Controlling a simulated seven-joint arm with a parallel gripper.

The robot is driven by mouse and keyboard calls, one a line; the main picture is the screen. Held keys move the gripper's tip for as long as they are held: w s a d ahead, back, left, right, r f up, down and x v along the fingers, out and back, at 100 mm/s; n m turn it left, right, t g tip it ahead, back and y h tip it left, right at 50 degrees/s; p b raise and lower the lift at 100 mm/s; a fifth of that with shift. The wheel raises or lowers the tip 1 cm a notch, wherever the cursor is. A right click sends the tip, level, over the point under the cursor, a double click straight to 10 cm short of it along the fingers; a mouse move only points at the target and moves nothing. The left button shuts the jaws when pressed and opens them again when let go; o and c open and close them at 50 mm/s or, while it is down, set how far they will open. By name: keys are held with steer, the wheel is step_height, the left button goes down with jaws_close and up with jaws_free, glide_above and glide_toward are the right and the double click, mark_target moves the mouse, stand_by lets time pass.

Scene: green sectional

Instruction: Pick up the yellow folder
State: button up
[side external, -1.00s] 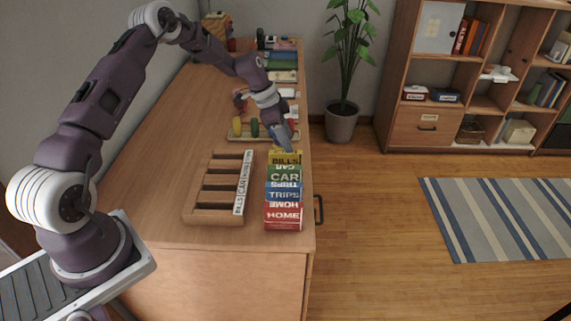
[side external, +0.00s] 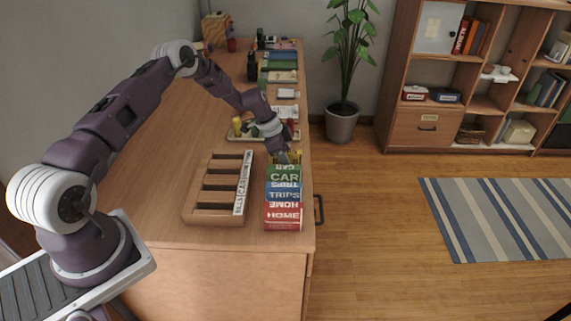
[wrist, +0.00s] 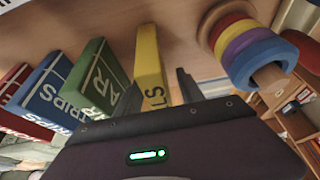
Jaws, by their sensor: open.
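The yellow folder (side external: 297,157), labelled BILLS, stands at the far end of the folder row near the desk's right edge. In the wrist view the yellow folder (wrist: 148,55) rises between my two fingers, one on each side. My gripper (side external: 283,156) is open and low over it, hiding part of it in the side view. In the wrist view my gripper (wrist: 157,90) shows a gap around the folder. Whether a finger touches it I cannot tell.
The green CAR folder (side external: 284,175), blue TRIPS folder (side external: 283,192) and red HOME folder (side external: 283,216) stand close by. A wooden slotted rack (side external: 215,214) sits to the left. A ring toy (wrist: 245,45) stands close on the other side.

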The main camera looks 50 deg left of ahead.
steer(key=shift+f, duration=0.25)
jaws_close()
stand_by(0.3)
